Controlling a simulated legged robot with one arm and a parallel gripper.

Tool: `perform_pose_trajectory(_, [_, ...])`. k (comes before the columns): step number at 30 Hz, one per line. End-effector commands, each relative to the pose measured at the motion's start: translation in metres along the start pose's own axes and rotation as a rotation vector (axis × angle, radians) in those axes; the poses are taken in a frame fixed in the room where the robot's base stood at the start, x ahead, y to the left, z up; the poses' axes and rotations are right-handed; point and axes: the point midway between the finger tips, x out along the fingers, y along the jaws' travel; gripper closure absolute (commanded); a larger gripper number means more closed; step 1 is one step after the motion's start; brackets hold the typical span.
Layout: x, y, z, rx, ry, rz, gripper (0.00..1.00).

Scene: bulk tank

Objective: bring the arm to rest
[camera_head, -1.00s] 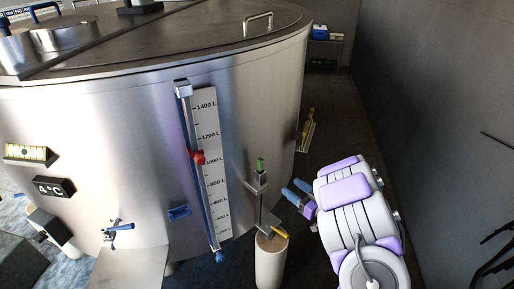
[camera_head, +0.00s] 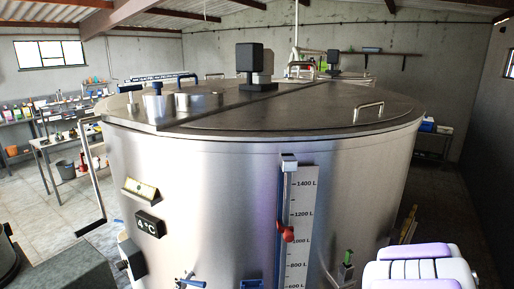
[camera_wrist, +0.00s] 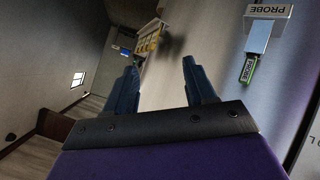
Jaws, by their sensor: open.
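My arm, white with purple panels, shows at the lower right of the head view; my gripper is below or hidden there. In the wrist view my gripper (camera_wrist: 160,82) has two dark blue fingers spread apart with nothing between them. The big steel bulk tank (camera_head: 210,180) fills the middle of the head view. In the wrist view a label reading PROBE (camera_wrist: 269,22) sits on a bracket to the right of the fingers, with a green-tipped piece (camera_wrist: 249,69) below it. The fingers look apart from both.
A scale board (camera_head: 301,230) with a red marker (camera_head: 286,231) is on the tank's front. A 4 °C display (camera_head: 150,224) is left of it. Shelving and tables (camera_head: 52,150) stand at far left. A dark wall (camera_head: 488,170) closes the right side.

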Motion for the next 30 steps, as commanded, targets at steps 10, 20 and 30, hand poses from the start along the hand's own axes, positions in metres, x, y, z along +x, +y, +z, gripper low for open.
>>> perform_pose_trajectory(10, [-0.108,-0.055,0.037,0.118,-0.362,-0.026,0.45])
perform_pose_trajectory(20, [-0.250,-0.155,0.103,0.114,-0.736,-0.305,0.45])
perform_pose_trajectory(30, [-0.359,-0.201,0.151,-0.011,-0.967,-0.538,0.45])
